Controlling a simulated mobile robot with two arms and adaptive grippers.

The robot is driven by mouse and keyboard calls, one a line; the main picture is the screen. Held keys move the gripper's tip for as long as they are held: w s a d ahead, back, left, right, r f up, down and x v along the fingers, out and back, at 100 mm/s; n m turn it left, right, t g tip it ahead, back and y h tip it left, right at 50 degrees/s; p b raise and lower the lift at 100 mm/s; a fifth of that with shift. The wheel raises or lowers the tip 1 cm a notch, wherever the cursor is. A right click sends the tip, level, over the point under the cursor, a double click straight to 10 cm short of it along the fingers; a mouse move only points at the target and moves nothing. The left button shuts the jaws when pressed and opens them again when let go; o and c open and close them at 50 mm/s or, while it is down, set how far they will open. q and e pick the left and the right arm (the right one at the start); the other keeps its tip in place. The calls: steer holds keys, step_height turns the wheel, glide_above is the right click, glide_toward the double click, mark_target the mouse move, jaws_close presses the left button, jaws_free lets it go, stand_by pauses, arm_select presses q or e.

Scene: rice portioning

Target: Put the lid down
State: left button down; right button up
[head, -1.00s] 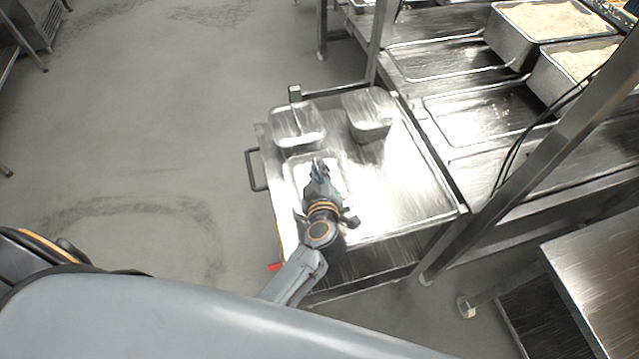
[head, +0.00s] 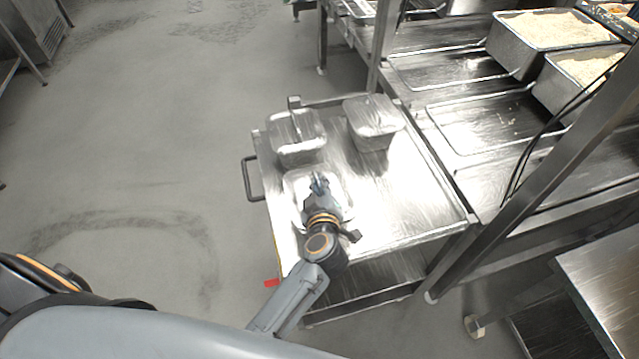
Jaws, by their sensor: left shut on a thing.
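The lid (head: 299,181) is a shiny metal sheet with rounded corners, low over the near left part of the steel cart top (head: 415,205). My left gripper (head: 319,180) is over its middle and shut on it, hiding part of it. I cannot tell whether the lid touches the cart top or hangs just above it. My right gripper is not in view.
Two metal containers stand behind the lid on the cart, one at the left (head: 296,140) and one at the right (head: 374,122). Rice pans (head: 517,50) stand on the counter at the right. The cart's right side is clear.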

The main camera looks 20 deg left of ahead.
arm_select(q)
steer(key=shift+f, duration=0.25)
steer(key=shift+f, duration=0.25)
steer(key=c, duration=1.5)
jaws_free()
steer(key=shift+o, duration=0.2)
steer(key=shift+r, duration=0.15)
steer(key=b+v, duration=0.1)
steer(key=v, duration=1.1)
steer(key=shift+r, duration=0.35)
